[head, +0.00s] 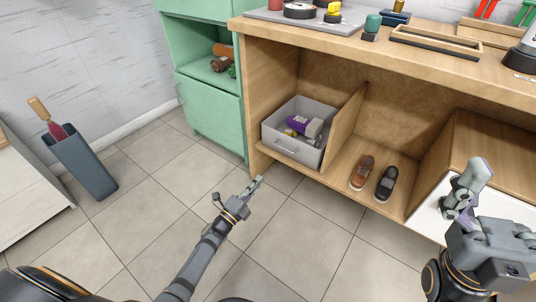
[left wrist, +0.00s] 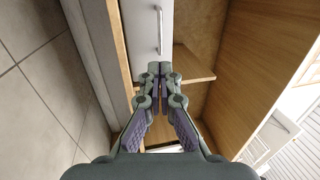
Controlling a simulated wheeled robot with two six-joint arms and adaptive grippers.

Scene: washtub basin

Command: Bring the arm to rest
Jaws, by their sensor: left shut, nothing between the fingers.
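My left gripper (head: 256,184) reaches in from the bottom of the head view and hangs over the tiled floor, in front of the wooden cabinet. In the left wrist view its fingertips (left wrist: 160,70) are together, with nothing between them. The grey drawer bin (head: 292,146) lies beyond the gripper, and its front with a handle shows in the left wrist view (left wrist: 147,25). My right gripper (head: 467,187) is at the right, over a white panel. Its fingers are seen at an angle, so I cannot tell whether they are open.
The wooden cabinet (head: 262,85) has tools on top. A brown shoe (head: 363,172) and a dark shoe (head: 387,183) stand in its lower compartment. A green cabinet (head: 212,108) is left of it. A dark bin (head: 84,166) stands further left. The tiled floor between is clear.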

